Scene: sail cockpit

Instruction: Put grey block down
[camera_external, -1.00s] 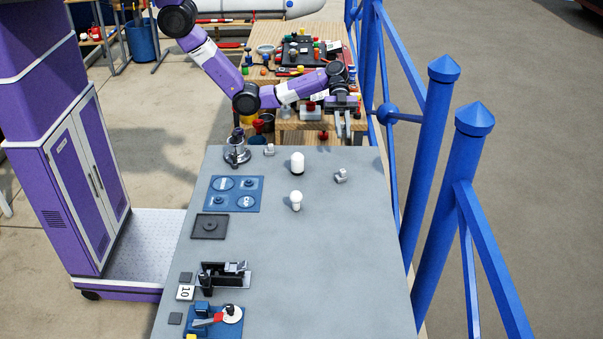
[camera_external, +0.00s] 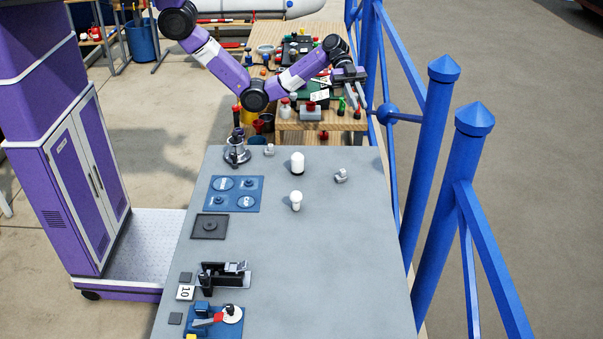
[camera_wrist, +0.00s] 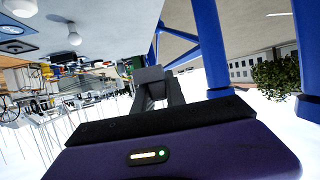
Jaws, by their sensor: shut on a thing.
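My gripper (camera_external: 358,101) is raised beyond the far right end of the grey table, over the area of the wooden bench. In the wrist view its fingers (camera_wrist: 160,95) are shut on a grey block (camera_wrist: 150,74) at their tips. The block is hard to make out in the outside view. The block's underside is hidden in both views.
The grey table (camera_external: 320,260) has wide free room at its middle and right. Blue railing posts (camera_external: 465,180) rise along the right.

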